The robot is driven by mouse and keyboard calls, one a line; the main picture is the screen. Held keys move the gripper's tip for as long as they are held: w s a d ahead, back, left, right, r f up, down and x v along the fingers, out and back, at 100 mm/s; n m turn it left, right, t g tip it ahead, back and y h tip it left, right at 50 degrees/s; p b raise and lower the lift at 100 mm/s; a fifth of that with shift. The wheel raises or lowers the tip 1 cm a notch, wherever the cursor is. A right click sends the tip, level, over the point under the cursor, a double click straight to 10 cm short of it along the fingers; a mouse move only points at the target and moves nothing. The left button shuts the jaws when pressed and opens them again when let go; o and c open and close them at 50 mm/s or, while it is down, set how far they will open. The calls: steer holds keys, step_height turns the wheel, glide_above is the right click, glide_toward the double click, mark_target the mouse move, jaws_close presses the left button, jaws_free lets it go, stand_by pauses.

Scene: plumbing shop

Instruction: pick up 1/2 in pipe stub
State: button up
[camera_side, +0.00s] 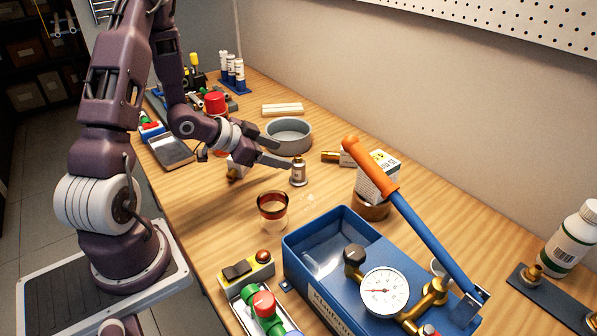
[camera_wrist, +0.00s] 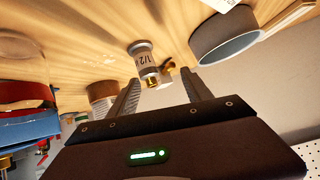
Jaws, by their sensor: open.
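The 1/2 in pipe stub (camera_side: 298,176) is a small silvery cylinder with a brass top. It stands upright on the wooden bench in the side view. In the wrist view the stub (camera_wrist: 144,57) shows a pale label reading "1/2", with its brass end towards my gripper. My gripper (camera_side: 284,155) is open and empty, and its fingers reach towards the stub from the left. In the wrist view my gripper (camera_wrist: 161,79) has its two fingers apart, with the stub's brass end in the gap near the left fingertip. Whether a finger touches it, I cannot tell.
A grey round bowl (camera_side: 289,134) stands just behind the stub. An amber-banded glass (camera_side: 272,212) stands in front. A blue test pump (camera_side: 331,268), with an orange-gripped lever (camera_side: 370,165), fills the right front. A white box (camera_side: 378,178) stands to the right.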

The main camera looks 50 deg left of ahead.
mark_target(299, 166)
steer(key=shift+s+d+f+n+t+h, duration=0.3)
steer(key=shift+s+f+n+t+h, duration=0.15)
steer(key=shift+f+t+h, duration=0.3)
steer(key=shift+w+d, duration=0.1)
steer(key=shift+w, duration=0.05)
steer(key=x, duration=0.6)
steer(key=shift+w+d+f, duration=0.15)
steer(key=shift+d+f, duration=0.15)
steer(key=shift+d, duration=0.1)
jaws_close()
steer(key=shift+r, duration=0.1)
